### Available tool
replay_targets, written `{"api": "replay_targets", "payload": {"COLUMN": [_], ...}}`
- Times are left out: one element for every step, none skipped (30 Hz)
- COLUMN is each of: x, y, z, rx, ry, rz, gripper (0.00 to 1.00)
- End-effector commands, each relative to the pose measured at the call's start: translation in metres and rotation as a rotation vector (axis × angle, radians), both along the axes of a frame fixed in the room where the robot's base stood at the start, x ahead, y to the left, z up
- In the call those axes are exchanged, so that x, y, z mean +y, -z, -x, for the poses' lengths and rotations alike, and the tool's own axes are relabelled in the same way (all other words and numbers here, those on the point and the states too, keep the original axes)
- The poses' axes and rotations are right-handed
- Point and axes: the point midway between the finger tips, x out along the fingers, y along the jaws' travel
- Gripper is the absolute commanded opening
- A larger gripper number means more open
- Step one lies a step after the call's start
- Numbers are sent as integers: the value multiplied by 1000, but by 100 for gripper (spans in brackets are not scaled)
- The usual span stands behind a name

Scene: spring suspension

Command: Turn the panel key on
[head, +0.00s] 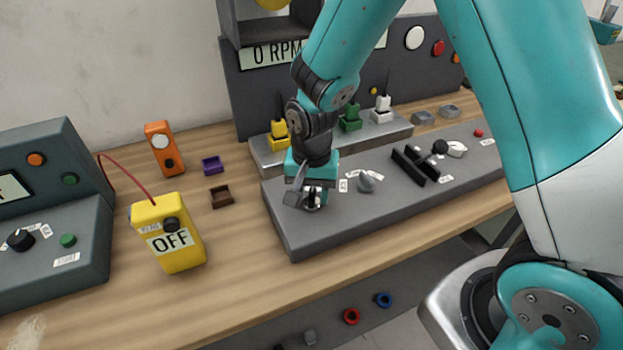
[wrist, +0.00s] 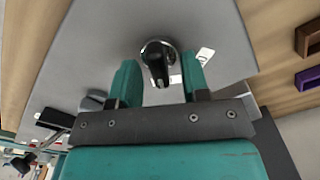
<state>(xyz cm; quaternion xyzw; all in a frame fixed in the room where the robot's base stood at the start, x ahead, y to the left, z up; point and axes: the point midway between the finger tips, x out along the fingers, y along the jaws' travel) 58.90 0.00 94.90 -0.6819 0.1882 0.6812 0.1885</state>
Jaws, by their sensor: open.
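The panel key (wrist: 157,62) is a black key in a round silver lock on the grey panel (wrist: 95,40). In the head view the lock (head: 313,206) shows only partly beneath my gripper, near the left end of the panel (head: 290,235). My gripper (wrist: 159,66) is open, pointing down at the panel. In the wrist view one teal finger appears on each side of the key, with gaps between the fingers and the key. I cannot tell how far the fingertips are above the panel. A small white label (wrist: 205,54) lies beside the lock.
A grey pointed knob (head: 366,183) stands right of my gripper, then a black slotted block (head: 408,166). Yellow (head: 279,136), green and white plugs stand behind. A yellow box reading OFF (head: 168,235) and small brown (head: 222,197) and purple trays are left on the wooden table.

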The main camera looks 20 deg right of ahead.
Motion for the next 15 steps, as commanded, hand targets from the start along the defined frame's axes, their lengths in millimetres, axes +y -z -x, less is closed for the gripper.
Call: {"api": "replay_targets", "payload": {"x": [0, 0, 0, 0, 0, 0, 0, 1, 0, 0, 0, 0, 0, 0, 1], "y": [-3, -6, -11, -15, -20, -28, -35, -42, -53, -61, -69, -79, -87, -95, -105], "z": [0, -1, -1, -1, -1, -1, -1, -1, -1, -1, -1, -1, -1, -1, -1], "rx": [-2, -3, -4, -4, -5, -7, -7, -8, -9, -9, -8, -8, -9, -10, -9], "ry": [0, 0, 0, 0, 0, 0, 0, 0, 0, 0, 0, 0, 0, 0, 0], "rz": [-1, -1, -1, -1, -1, -2, -3, -2, -3, -3, -2, -2, -3, -2, -3], "gripper": [43, 43, 43, 43, 43, 43, 43, 43, 43, 43, 43, 43, 43, 43, 43]}}
